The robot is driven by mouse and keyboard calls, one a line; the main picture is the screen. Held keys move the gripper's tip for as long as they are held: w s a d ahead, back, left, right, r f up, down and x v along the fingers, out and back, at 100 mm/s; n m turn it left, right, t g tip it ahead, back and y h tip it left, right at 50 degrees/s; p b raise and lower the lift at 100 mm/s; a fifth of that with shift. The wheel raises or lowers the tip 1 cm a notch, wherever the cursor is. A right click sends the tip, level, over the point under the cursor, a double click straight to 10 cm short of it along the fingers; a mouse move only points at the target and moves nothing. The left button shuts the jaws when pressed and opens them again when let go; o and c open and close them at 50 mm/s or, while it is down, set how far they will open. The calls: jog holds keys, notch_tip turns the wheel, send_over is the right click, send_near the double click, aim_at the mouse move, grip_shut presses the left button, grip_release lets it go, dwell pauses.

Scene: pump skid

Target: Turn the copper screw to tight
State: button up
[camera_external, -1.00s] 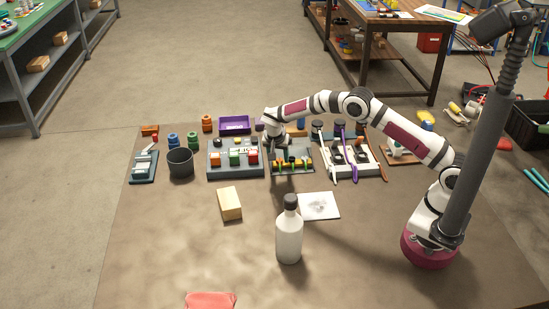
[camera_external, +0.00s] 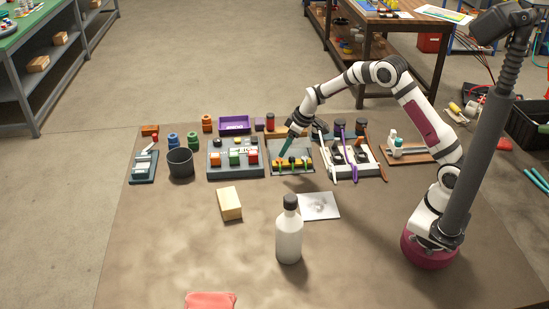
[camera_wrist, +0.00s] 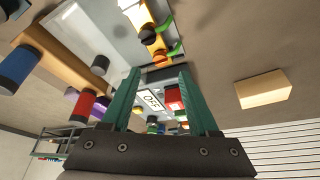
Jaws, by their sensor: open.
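I cannot pick out the copper screw for certain in either view. A grey panel (camera_external: 303,148) holds a yellow-orange fixture (camera_external: 292,164) with small dark and green parts. The same fixture shows at the top of the wrist view (camera_wrist: 158,50), close beyond the fingertips. My gripper (camera_external: 284,151) has teal fingers and tilts down and left over the left part of this panel. In the wrist view my gripper (camera_wrist: 159,70) is open, with nothing between its two fingers. I cannot tell whether a fingertip touches the panel.
A button box (camera_external: 235,170) stands left of the panel, and a white rack with coloured levers (camera_external: 352,170) stands right. A dark cup (camera_external: 180,163), a pale block (camera_external: 229,204) and a white bottle (camera_external: 289,238) are nearby. The front left of the table is mostly clear.

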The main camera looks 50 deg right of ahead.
jog(key=v, duration=1.2)
jog(key=s+a+r+m+g, duration=0.1)
jog(key=s+a+r+m, duration=0.1)
jog(key=s, duration=0.7)
jog(key=s+a+r+m+g, duration=0.1)
jog(key=s+a+r+m, duration=0.1)
jog(key=s, duration=0.7)
jog(key=shift+a+r, duration=0.4)
jog(key=s+a+f+m+g, duration=0.1)
jog(key=s+m, duration=0.1)
jog(key=s, duration=0.7)
jog(key=s+a+f+m+g, duration=0.1)
jog(key=s+m, duration=0.2)
jog(key=s, duration=0.7)
jog(key=shift+g, duration=0.3)
